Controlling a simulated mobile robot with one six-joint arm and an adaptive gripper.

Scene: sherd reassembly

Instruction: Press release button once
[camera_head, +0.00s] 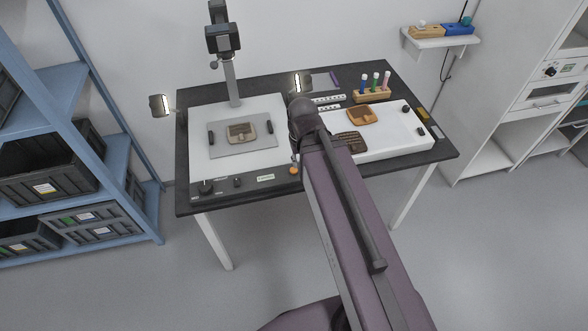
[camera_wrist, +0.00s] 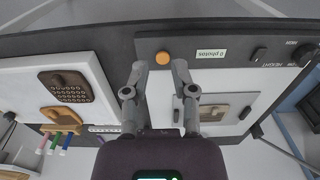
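The release button is a round orange button (camera_wrist: 162,58) on the dark front strip of the copy stand, with a small white label reading "0 photos" (camera_wrist: 211,54) beside it. In the head view the button (camera_head: 293,170) shows just left of my arm. My gripper (camera_wrist: 160,70) is open and empty, its two fingers apart. In the wrist view the button appears between and slightly beyond the fingertips; I see no contact. In the head view my arm hides the gripper.
A sherd (camera_head: 241,133) lies on the grey plate under the camera column (camera_head: 232,80). Two brown sherds sit on or by the white tray (camera_head: 400,138) at right. Knobs (camera_head: 206,187) are on the strip's left. Lamps (camera_head: 160,105) flank the stand.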

